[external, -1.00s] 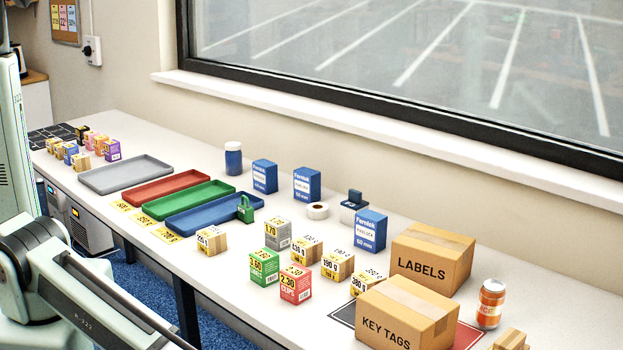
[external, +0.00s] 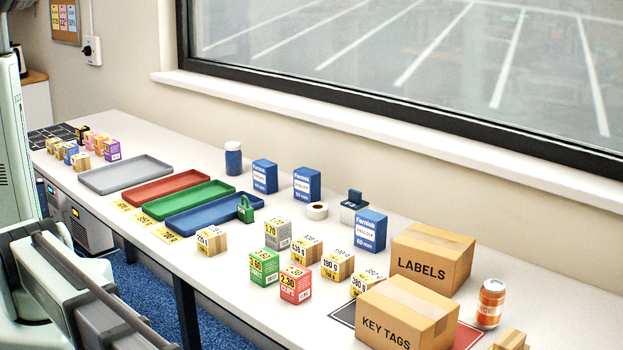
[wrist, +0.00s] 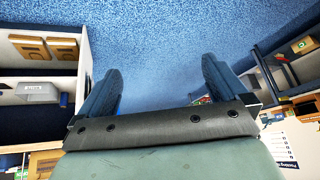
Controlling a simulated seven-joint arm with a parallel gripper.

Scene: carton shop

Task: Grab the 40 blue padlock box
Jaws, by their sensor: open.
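Three blue padlock boxes stand upright on the white table in the external view: one at the back left (external: 265,176), one beside it to the right (external: 307,185), and one nearer the LABELS carton (external: 370,231). The right one appears to read 60 mm; the size figures on the other two are too small to read surely. My gripper (wrist: 163,82) shows in the wrist view with its two dark fingers wide apart and nothing between them. It faces blue carpet, away from the boxes. In the external view only my arm shows at the lower left; the gripper is out of frame.
The LABELS carton (external: 432,258) and KEY TAGS carton (external: 408,312) stand at the right, with an orange can (external: 490,303) beyond. Several small cartons stand in front of the blue boxes.

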